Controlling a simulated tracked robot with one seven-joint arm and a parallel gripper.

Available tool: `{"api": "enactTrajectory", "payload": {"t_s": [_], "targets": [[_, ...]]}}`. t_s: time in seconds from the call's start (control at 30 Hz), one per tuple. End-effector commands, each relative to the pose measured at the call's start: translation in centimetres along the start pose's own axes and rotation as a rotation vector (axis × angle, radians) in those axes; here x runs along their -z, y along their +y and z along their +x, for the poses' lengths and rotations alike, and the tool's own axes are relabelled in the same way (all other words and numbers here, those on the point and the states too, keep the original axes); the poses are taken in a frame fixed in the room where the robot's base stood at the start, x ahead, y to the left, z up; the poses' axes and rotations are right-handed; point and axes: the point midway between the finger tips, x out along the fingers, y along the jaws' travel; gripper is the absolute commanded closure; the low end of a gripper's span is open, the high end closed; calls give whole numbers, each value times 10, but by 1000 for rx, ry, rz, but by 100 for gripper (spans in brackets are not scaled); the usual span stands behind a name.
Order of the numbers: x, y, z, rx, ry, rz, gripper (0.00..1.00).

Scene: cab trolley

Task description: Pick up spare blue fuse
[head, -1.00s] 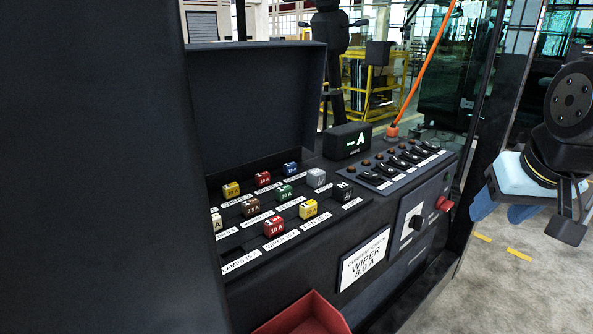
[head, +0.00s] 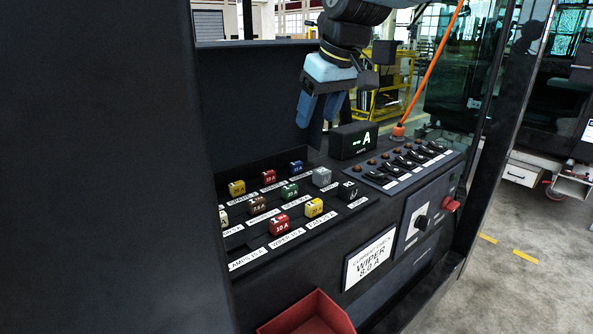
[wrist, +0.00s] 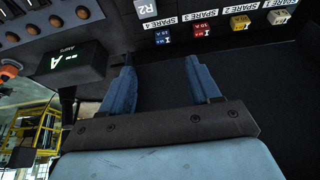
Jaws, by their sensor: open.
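The spare blue fuse (head: 296,167) stands in the back row of the fuse panel in the head view, to the right of a red fuse (head: 268,177). In the wrist view the blue fuse (wrist: 163,35) shows near the top, beside the SPARE 4 label. My gripper (head: 318,108) is open and empty, above and behind the panel near the raised lid. In the wrist view its two blue fingers (wrist: 161,82) are spread apart, below the fuse row in the picture and clear of it.
A grey relay (head: 321,177) stands just right of the blue fuse. The black ammeter box (head: 352,140) and a switch panel (head: 408,160) are to the right. The raised lid (head: 255,100) stands behind the fuses. A red bin (head: 309,315) is at the front.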

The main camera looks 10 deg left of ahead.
Motion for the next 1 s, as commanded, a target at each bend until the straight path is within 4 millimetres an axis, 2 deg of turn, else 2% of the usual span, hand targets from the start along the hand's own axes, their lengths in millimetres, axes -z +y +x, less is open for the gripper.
{"api": "enactTrajectory", "payload": {"t_s": [0.17, 0.5, 0.6, 0.83, 1.0], "targets": [[6, -5, 14, 13, -3, -18, 38], [6, -5, 70, 12, -3, -16, 38], [6, -5, 81, 12, -2, -15, 38], [7, -5, 93, 10, -1, -16, 38], [10, -4, 116, 13, -3, -16, 38]]}}
